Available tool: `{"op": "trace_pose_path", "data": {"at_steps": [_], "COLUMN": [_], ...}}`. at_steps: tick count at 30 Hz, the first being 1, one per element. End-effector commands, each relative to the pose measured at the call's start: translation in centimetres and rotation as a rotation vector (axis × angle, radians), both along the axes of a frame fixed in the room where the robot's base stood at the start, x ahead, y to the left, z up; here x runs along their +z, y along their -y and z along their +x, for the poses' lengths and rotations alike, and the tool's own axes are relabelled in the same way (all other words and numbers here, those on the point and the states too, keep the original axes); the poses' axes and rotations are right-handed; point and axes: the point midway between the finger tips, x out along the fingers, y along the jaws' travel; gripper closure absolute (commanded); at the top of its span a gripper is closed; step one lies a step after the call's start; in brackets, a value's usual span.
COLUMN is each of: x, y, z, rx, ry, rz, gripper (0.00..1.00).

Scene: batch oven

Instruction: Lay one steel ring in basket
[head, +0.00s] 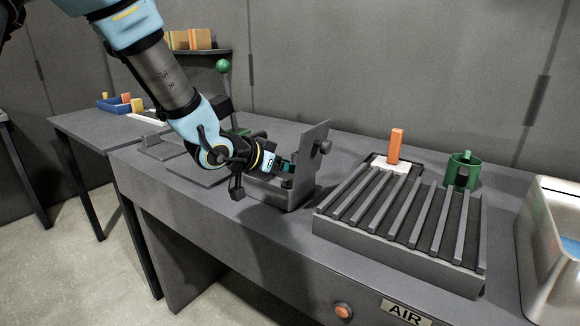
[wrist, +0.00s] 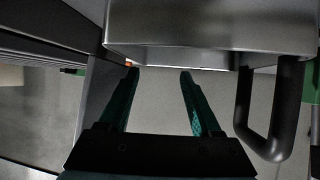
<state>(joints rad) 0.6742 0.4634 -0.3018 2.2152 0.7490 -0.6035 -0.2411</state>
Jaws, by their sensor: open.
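My gripper (head: 285,172) is at a low grey metal housing (head: 275,192) on the bench, just left of its upright plate (head: 318,150). In the wrist view my gripper (wrist: 159,73) shows two green fingers spread apart with nothing between them. A smooth grey metal body (wrist: 210,38) lies close beyond the fingertips, and a dark looped handle (wrist: 274,140) hangs to their right. I cannot make out a steel ring in either view. I cannot tell which thing is the basket; my arm hides part of the housing.
A slatted rack (head: 352,236) stands right of the housing. Behind it are an orange block (head: 396,146) and a green holder (head: 464,172). A steel bin (head: 548,205) is at the far right. A green-knobbed lever (head: 222,67) rises behind my arm. A side table (head: 85,122) holds a blue tray.

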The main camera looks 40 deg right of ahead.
Motion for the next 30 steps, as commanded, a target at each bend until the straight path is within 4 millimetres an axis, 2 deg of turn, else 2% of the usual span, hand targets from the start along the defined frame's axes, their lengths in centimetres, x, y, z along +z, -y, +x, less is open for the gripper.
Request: {"op": "trace_pose_path", "data": {"at_steps": [5,8,15,21,30], "x": [1.9,2.3,5.0,6.5,6.9], "y": [0.0,-1.9,-6.6,-9.4,-10.6], "z": [0.0,0.0,-0.4,-0.6,-0.8], "rx": [0.0,0.004,0.003,0.003,0.0], "ry": [0.001,0.003,0.004,0.002,-0.001], "rz": [-0.001,-0.002,-0.002,-0.001,0.001], "gripper": [0.35,0.35,0.35,0.35,0.35]}}
